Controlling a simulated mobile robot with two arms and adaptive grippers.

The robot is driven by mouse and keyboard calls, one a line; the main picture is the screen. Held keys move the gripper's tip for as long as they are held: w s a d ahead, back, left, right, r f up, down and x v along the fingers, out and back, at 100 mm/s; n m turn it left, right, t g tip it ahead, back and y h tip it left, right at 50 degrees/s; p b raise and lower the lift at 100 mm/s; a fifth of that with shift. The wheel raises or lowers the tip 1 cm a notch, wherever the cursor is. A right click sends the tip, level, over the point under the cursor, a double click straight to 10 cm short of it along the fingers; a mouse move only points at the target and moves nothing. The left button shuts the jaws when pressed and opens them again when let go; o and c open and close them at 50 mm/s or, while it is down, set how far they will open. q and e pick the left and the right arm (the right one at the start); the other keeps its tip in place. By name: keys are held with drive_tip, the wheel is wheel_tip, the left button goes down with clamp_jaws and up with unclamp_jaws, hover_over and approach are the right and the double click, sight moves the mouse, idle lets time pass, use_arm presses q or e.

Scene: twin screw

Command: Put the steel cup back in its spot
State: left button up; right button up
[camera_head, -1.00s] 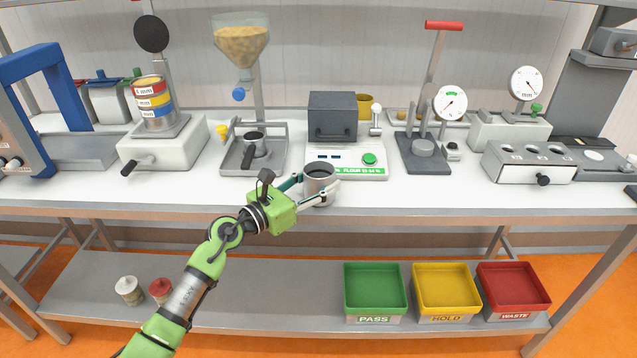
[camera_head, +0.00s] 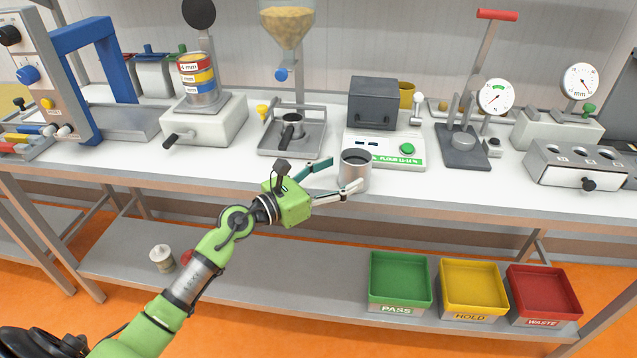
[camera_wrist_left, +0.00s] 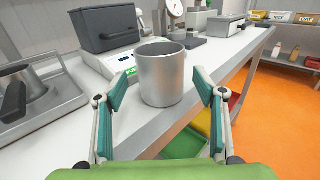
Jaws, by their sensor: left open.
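The steel cup (camera_head: 355,172) stands upright on the white bench top near its front edge, just in front of the flour scale (camera_head: 390,160). It looks empty, though its bottom is hidden. My left gripper (camera_head: 345,174) is open just left of the cup. In the left wrist view, the cup (camera_wrist_left: 161,80) is centred ahead between the two spread fingers (camera_wrist_left: 161,92), with a visible gap on each side. The lower finger overlaps the cup's base in the head view. My right gripper is not in view.
A tray with a dark-handled cup (camera_head: 291,130) and a hopper (camera_head: 288,25) stand behind to the left. A dark grey box (camera_head: 374,100) sits on the scale. A gauge press (camera_head: 462,140) stands right. Green (camera_head: 400,275), yellow and red bins sit on the lower shelf.

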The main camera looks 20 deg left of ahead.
use_arm(q)
drive_tip(key=b+v, duration=0.1)
drive_tip(key=v, duration=0.6)
drive_tip(key=shift+s+r, duration=0.1)
